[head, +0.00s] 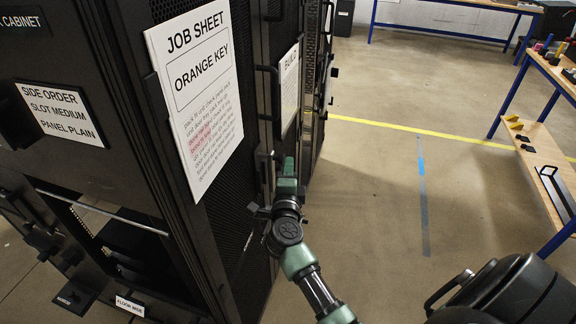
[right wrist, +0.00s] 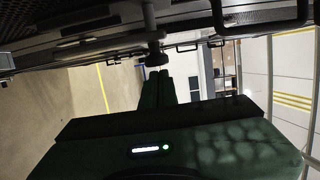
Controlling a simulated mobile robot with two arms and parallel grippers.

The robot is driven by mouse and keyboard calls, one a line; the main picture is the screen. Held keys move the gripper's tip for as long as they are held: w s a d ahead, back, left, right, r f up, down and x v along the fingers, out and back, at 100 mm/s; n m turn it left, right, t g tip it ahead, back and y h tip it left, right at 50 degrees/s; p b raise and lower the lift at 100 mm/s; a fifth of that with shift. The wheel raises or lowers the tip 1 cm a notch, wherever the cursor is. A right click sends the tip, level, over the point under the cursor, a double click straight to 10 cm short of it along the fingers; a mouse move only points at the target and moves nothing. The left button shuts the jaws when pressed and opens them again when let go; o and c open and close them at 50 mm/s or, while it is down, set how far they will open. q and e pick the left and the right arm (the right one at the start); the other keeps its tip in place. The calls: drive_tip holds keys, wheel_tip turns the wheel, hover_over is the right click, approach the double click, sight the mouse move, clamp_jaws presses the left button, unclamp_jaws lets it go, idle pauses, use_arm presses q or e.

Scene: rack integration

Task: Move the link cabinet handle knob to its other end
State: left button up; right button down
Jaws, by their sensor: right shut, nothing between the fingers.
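The dark cabinet (head: 90,120) fills the left of the head view; its top sign (head: 35,20) is cut off and reads "K CABINET". My right gripper (head: 288,168) is shut and empty beside the cabinet's front edge. In the right wrist view its closed green fingertips (right wrist: 157,76) point at a dark round knob-like part (right wrist: 156,60), just beyond them. A gap or contact between them cannot be told. The knob is not clear in the head view, where the gripper and door edges crowd it. My left gripper is not in view.
A job sheet (head: 195,85) reading "ORANGE KEY" hangs on the cabinet side. Black bar handles (head: 268,90) stick out along the doors. A workbench (head: 555,75) stands at the right. The floor (head: 375,190) between is open, with a yellow line.

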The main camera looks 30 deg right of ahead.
sight(275, 159)
idle(0.3)
drive_tip(key=shift+w+a, duration=1.4)
drive_tip(key=shift+w, duration=0.1)
drive_tip(key=shift+r, duration=0.1)
